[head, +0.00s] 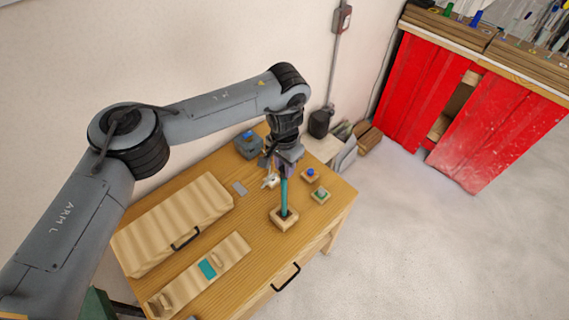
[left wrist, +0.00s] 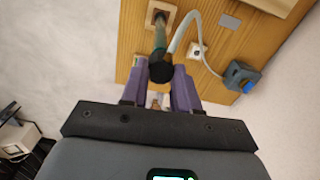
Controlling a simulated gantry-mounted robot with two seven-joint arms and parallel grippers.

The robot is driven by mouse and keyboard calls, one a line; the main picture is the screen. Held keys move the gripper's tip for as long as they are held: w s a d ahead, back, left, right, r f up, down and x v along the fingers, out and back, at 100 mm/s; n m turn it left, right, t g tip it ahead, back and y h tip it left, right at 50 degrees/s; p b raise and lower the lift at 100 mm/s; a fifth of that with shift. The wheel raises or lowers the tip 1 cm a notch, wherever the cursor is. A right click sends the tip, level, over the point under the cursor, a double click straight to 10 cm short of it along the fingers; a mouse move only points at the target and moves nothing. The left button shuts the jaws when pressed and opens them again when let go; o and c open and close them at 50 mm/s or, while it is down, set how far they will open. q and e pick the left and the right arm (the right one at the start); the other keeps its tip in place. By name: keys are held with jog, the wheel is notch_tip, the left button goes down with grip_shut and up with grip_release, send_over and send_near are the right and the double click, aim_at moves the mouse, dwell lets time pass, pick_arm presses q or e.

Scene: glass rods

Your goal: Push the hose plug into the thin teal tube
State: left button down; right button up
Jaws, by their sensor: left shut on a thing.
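The thin teal tube (head: 284,193) stands upright in a square wooden block (head: 284,222) on the table. In the left wrist view the tube (left wrist: 159,38) runs up to a dark round plug (left wrist: 161,69). My left gripper (head: 284,164) is over the tube's top end. Its purple fingers (left wrist: 165,90) are shut on the plug, which lines up with the tube. A pale hose (left wrist: 186,32) curves away from beside the plug. Whether the plug is inside the tube or only against its end cannot be told. My right gripper is out of view.
A grey-blue device (head: 248,145) sits at the table's back; the hose leads to it (left wrist: 243,76). Small wooden blocks with a blue top (head: 310,174) and a green top (head: 321,194) stand right of the tube. A long wooden case (head: 175,222) lies left.

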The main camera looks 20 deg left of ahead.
pick_arm(q)
jog(key=shift+f, duration=0.6)
dwell(0.3)
jog(key=c, duration=1.1)
grip_release()
notch_tip(320, 180, up, 3)
jog(key=p, duration=0.2)
jog(key=shift+p, duration=0.35)
jog(key=shift+r+p, duration=1.15)
jog(key=shift+r, duration=2.85)
